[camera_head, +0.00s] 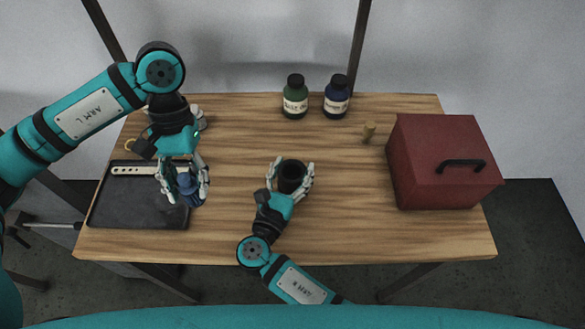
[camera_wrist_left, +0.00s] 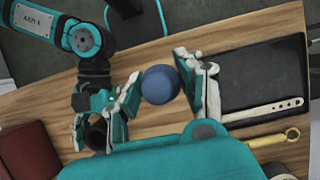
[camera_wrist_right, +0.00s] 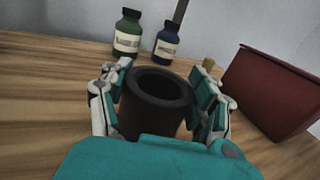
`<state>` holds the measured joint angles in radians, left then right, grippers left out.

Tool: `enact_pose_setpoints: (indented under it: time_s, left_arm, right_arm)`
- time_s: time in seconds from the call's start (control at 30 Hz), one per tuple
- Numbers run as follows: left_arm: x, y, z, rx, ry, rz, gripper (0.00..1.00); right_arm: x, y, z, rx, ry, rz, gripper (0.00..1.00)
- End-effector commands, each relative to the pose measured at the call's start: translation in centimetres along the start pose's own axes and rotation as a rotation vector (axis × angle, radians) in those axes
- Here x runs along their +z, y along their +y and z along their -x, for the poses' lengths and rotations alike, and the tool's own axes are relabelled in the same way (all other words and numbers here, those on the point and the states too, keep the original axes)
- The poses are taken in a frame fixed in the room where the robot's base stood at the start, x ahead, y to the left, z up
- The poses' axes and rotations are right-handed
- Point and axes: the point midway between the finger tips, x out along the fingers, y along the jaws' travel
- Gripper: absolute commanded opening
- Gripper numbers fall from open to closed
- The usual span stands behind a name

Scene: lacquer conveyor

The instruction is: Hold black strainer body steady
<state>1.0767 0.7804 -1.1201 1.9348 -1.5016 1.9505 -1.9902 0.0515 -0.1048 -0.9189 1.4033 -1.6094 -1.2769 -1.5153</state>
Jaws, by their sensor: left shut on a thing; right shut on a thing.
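The black strainer body (camera_head: 291,176) is an upright, open-topped dark cylinder on the wooden table, near its middle. My right gripper (camera_head: 290,173) is shut on it, with a finger on each side. In the right wrist view the strainer body (camera_wrist_right: 156,104) sits between both fingers of the gripper (camera_wrist_right: 158,98), and its inside is dark. My left gripper (camera_head: 184,186) is shut on a blue rounded piece (camera_head: 190,187) above the tray's right edge. The blue piece (camera_wrist_left: 160,84) shows as a ball-like top in the left wrist view.
A black tray (camera_head: 130,205) holding a pale slotted strip (camera_head: 148,170) lies at the left. A green bottle (camera_head: 295,97) and a blue bottle (camera_head: 337,97) stand at the back. A small wooden peg (camera_head: 369,132) and a red box (camera_head: 440,165) are at the right. Table between grippers is clear.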

Motion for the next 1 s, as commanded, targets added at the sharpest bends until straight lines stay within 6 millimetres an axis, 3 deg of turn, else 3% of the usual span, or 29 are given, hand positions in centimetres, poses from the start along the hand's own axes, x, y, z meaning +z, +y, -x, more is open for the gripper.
enact_pose_setpoints:
  time_s: [0.9,0.93,1.0]
  left_arm:
    - [0.04,0.00,0.09,0.000,0.000,0.000,0.10]
    - [0.04,0.00,0.09,0.000,0.000,0.000,0.10]
    - [0.04,0.00,0.09,0.000,0.000,0.000,0.10]
  right_arm:
    - [-0.23,-0.01,0.04,0.000,-0.001,-0.001,0.17]
    - [-0.23,0.00,0.04,0.000,-0.001,-0.001,0.64]
    - [-0.24,0.00,0.04,0.000,-0.001,-0.001,0.73]
